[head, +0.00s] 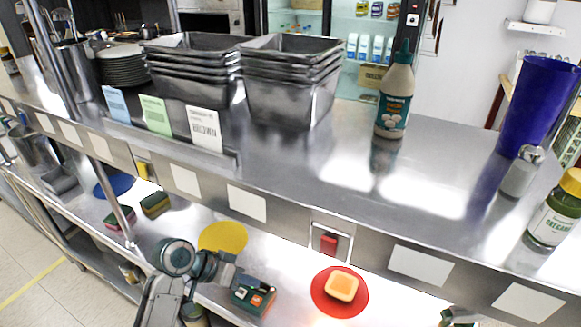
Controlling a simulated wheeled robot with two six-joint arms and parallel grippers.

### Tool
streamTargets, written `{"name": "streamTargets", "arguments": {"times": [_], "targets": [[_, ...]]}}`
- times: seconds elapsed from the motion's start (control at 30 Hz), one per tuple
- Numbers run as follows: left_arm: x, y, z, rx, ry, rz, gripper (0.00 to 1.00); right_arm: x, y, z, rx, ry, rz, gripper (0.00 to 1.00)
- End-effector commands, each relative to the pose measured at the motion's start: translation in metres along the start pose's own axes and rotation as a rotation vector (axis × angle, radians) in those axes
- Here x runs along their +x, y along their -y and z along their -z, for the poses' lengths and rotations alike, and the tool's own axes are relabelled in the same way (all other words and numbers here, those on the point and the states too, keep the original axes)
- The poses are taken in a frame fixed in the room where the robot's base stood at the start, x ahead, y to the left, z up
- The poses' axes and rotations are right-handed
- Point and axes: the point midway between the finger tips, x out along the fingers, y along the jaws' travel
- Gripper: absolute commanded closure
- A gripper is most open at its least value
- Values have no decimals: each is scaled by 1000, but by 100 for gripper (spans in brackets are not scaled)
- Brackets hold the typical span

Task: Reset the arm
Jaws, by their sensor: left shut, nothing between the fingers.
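My left arm comes up from the bottom edge, left of centre. Its left gripper (254,295) is over the lower steel shelf, close to the yellow round mat (223,238). The gripper is shut, with nothing seen held in it. The fingertips are small and hard to make out in the picture. My right gripper is not clearly seen.
The upper steel shelf (300,170) holds stacked metal pans (292,100), a sauce bottle (394,100), a blue cup (538,105) and an oregano jar (553,220). Its front edge overhangs the lower shelf.

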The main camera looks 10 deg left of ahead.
Motion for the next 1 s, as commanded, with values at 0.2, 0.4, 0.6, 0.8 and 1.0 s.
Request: {"name": "streamTargets", "arguments": {"times": [0.2,0.4,0.6,0.8,1.0], "targets": [[3,6,-40,-37,29,97,100,0,0,0,0,0,0,57],[-11,16,-132,-109,93,354,100,0,0,0,0,0,0,57],[-37,17,-187,-145,133,540,100,0,0,0,0,1,0,57],[-62,13,-221,-165,158,664,100,0,0,-1,0,1,0,57],[-87,8,-247,-177,182,770,100,0,0,0,0,0,0,57]]}}
